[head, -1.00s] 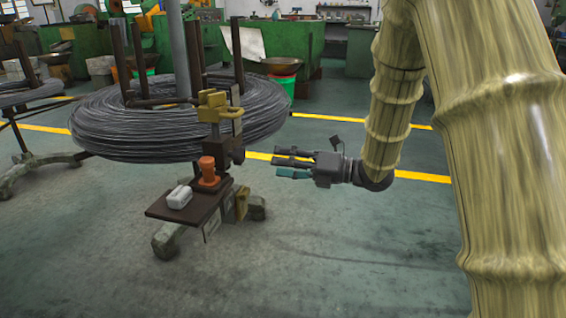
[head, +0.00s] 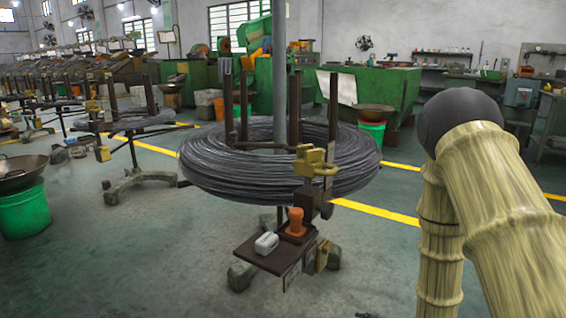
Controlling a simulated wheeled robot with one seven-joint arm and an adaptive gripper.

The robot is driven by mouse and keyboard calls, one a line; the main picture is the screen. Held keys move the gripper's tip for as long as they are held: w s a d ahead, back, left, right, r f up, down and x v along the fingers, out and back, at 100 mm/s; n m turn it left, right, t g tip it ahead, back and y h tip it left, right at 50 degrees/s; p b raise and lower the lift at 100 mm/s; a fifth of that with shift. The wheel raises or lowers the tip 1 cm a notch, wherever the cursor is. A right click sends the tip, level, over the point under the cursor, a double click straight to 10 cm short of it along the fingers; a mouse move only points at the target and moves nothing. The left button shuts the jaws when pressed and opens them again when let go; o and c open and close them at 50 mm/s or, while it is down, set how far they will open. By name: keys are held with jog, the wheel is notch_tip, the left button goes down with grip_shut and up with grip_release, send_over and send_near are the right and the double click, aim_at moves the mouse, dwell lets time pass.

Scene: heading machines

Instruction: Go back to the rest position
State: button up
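My arm shows at the right of the head view, with a dark joint at its top and bamboo-like links running down out of the picture. My gripper is not clearly in view; only a small dark bit shows at the bottom edge, and I cannot tell what it is. A large coil of grey wire (head: 235,172) sits on a stand left of my arm. A brown shelf (head: 258,259) on the stand's front holds an orange piece (head: 296,222) and a white piece (head: 266,243). My arm is apart from all of these.
A yellow padlock-shaped piece (head: 308,160) is on the stand above the shelf. A green bucket (head: 25,213) with a pan (head: 22,172) stands at far left. Green machines (head: 385,90) line the back. The floor (head: 140,270) at lower left is clear.

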jog(key=s+f+m+g+h+p, duration=0.1)
jog(key=s+f+m+g+h, duration=0.3)
jog(key=s, duration=0.8)
jog(key=s+f+m+g+y+p, duration=0.1)
jog(key=s+f+m+g+p, duration=0.15)
jog(key=s+f+m, duration=0.7)
jog(key=s+f+m+g+h, duration=0.2)
jog(key=s+f+m+g, duration=0.15)
jog(key=s, duration=1.05)
notch_tip(320, 180, up, 39)
jog(key=p, duration=3.8)
jog(key=shift+w+d+n, duration=0.15)
jog(key=shift+w+n, duration=0.2)
jog(key=shift+n, duration=0.05)
